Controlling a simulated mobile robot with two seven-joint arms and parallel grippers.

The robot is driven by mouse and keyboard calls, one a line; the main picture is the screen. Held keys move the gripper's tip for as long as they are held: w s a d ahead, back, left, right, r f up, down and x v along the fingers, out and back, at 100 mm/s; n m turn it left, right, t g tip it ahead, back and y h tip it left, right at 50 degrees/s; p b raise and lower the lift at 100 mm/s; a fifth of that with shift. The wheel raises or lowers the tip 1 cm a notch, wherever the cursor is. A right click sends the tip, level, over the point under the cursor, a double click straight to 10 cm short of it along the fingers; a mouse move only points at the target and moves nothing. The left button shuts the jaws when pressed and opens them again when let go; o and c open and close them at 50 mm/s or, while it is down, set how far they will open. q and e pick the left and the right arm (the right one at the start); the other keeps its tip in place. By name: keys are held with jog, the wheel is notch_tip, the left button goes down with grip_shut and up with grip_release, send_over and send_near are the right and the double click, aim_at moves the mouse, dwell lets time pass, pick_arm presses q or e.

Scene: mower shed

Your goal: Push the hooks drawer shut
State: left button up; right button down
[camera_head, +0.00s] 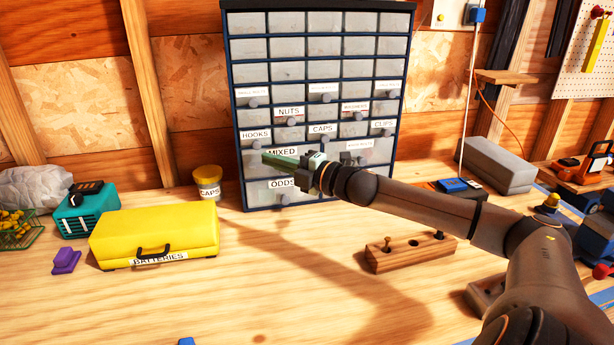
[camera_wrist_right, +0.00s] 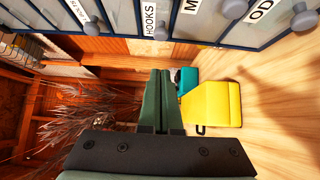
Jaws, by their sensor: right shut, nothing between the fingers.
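The hooks drawer (camera_head: 256,135) is in the left column of the grey parts cabinet (camera_head: 320,70), with a white HOOKS label and a round knob. Its label also shows at the top of the wrist view (camera_wrist_right: 149,17). I cannot tell surely how far the drawer stands out. My right gripper (camera_head: 272,159) is in front of the cabinet, just below the hooks drawer in the head view, over the MIXED drawer's label. Its green fingers point left and are shut and empty; they also show in the wrist view (camera_wrist_right: 160,75), apart from the hooks knob. My left gripper is out of view.
A yellow BATTERIES case (camera_head: 155,232), a teal box (camera_head: 86,211) and a CAPS jar (camera_head: 208,183) stand left of the cabinet. A wooden block with holes (camera_head: 410,252) lies below my right arm. The bench's front middle is mostly clear.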

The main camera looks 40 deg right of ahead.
jog(key=p+v, duration=0.3)
jog(key=v, duration=0.5)
jog(key=shift+s, duration=0.2)
dwell(0.6)
